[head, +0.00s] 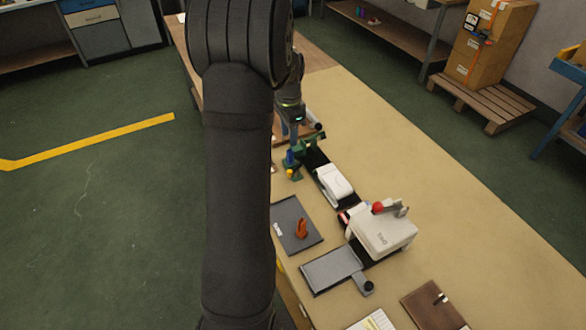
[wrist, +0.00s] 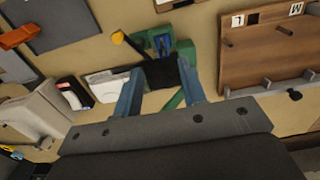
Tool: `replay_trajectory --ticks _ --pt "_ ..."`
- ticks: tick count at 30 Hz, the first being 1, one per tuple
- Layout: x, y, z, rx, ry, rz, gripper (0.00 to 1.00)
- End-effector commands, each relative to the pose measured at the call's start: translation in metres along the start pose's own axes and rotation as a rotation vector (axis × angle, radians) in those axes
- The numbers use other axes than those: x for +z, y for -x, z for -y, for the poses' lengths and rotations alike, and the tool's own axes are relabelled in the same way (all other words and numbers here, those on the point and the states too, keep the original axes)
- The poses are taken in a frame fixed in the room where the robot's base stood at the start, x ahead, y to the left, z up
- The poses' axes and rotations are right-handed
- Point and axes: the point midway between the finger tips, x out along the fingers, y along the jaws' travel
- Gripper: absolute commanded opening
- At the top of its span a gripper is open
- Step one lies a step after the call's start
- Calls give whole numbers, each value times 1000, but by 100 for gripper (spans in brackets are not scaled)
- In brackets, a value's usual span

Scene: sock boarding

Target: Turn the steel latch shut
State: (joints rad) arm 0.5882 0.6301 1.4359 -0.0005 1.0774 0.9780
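My gripper (wrist: 159,78) shows in the wrist view with its two blue fingers apart and nothing clearly held between them. It is above a green fixture (wrist: 185,60) at the far end of a black board. A short lever with a yellow ball (wrist: 117,37) stands out beside the fixture; the yellow ball also shows in the head view (head: 290,173). A grey lever (head: 399,208) with a red ball (head: 378,207) is on top of the white machine (head: 383,238). I cannot tell for certain which part is the steel latch. My arm hides part of the head view.
A white block (head: 335,181) lies on the black board between fixture and machine. A dark mat (head: 288,214) with an orange piece (head: 301,229) is to the left. A wooden board with pegs (wrist: 265,50) is right of the fixture in the wrist view.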

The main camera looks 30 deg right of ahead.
Motion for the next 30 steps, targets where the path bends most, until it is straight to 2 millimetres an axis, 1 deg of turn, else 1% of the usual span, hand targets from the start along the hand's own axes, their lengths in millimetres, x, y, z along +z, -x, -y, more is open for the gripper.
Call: replay_trajectory --ticks 1,6,9,12,14,17,20,23,30 --pt "2 12 -4 -5 5 -3 38" --pt "14 60 -30 -7 37 -5 38" --pt "21 82 -46 -6 54 -4 38" --pt "27 96 -56 -4 67 -2 38" --pt "29 99 -59 -2 71 -1 38" --pt "30 95 -61 0 73 1 38" --pt "30 82 -61 2 73 2 38" --pt "30 63 -61 2 73 2 38" --pt "30 9 -61 2 73 2 38"
